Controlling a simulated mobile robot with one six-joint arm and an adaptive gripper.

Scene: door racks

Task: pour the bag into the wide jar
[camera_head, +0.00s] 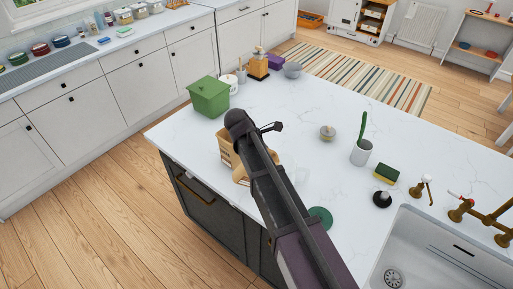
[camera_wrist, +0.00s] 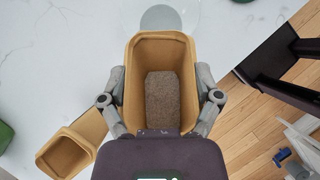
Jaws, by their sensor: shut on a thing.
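My gripper (camera_wrist: 161,95) is shut on a tan, open-topped bag (camera_wrist: 133,75), with one finger on each side. Brown, grainy contents (camera_wrist: 163,100) lie inside the bag. In the head view the bag (camera_head: 239,174) shows beside my arm at the counter's near edge, partly hidden by it. A pale, see-through round thing (camera_wrist: 160,18), which looks like the wide jar, stands just beyond the bag's far rim in the wrist view. In the head view a faint clear shape (camera_head: 300,175) to the right of my arm may be the same jar.
A second tan open container (camera_wrist: 62,155) stands at lower left in the wrist view. A green bin (camera_head: 209,97), a small round pot (camera_head: 327,132), a white cup (camera_head: 361,152), a sponge (camera_head: 386,173) and a green disc (camera_head: 321,217) are on the counter. The sink (camera_head: 440,250) is at right.

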